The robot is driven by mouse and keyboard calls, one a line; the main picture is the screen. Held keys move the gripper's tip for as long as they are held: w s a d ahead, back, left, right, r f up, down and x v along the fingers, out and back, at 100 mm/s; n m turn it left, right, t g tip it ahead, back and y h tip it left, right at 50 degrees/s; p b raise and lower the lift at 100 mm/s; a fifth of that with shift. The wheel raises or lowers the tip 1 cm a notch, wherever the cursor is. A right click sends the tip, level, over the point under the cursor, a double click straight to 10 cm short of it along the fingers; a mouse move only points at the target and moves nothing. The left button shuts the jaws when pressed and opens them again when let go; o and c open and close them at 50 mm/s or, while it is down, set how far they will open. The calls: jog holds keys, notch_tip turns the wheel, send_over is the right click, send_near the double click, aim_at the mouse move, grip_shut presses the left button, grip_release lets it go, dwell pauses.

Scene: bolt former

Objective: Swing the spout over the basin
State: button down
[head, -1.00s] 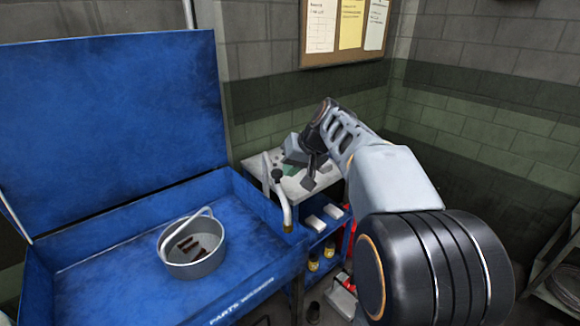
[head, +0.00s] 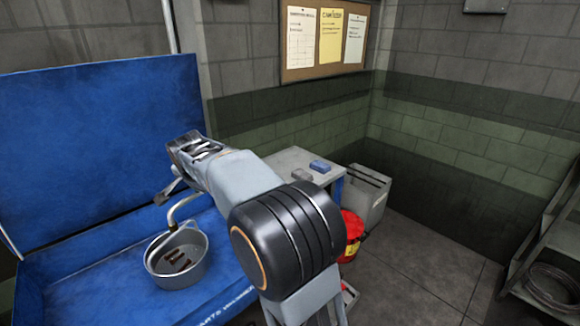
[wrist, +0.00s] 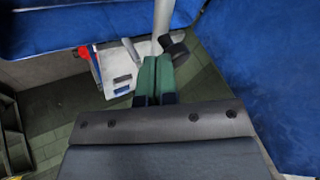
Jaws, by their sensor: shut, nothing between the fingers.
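The spout (head: 183,204) is a thin grey curved pipe. Its lower end hangs over the blue basin (head: 110,262), just above the round metal basket (head: 178,272) that holds a few dark parts. My gripper (head: 168,191) is above the basin beside the spout, partly hidden by my arm in the head view. In the wrist view its green fingers (wrist: 154,72) are together with nothing between them. A dark knob (wrist: 174,46) and a pale pipe (wrist: 163,18) lie close to the fingertips; I cannot tell whether they touch. The spout's base is hidden behind my arm.
The raised blue lid (head: 90,150) stands behind the basin. The floor at right is open, with a shelf (head: 545,260) beyond.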

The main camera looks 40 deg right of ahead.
jog(key=shift+w+a+p, duration=0.25)
jog(key=shift+w+a, duration=0.05)
jog(key=shift+w, duration=0.55)
jog(key=shift+w+a+p, duration=0.25)
jog(key=shift+w+p, duration=0.05)
jog(key=shift+w, duration=0.6)
jog(key=shift+w+a+p, duration=0.25)
jog(key=shift+w+a, duration=0.05)
jog(key=shift+w, duration=0.55)
jog(key=shift+f, duration=0.1)
jog(key=s+a+f+b+v, duration=0.1)
jog(key=a+b+v, duration=0.1)
jog(key=v, duration=1)
jog(key=shift+s+a+r, duration=0.2)
jog(key=shift+s+a, duration=0.05)
jog(key=shift+a, duration=0.05)
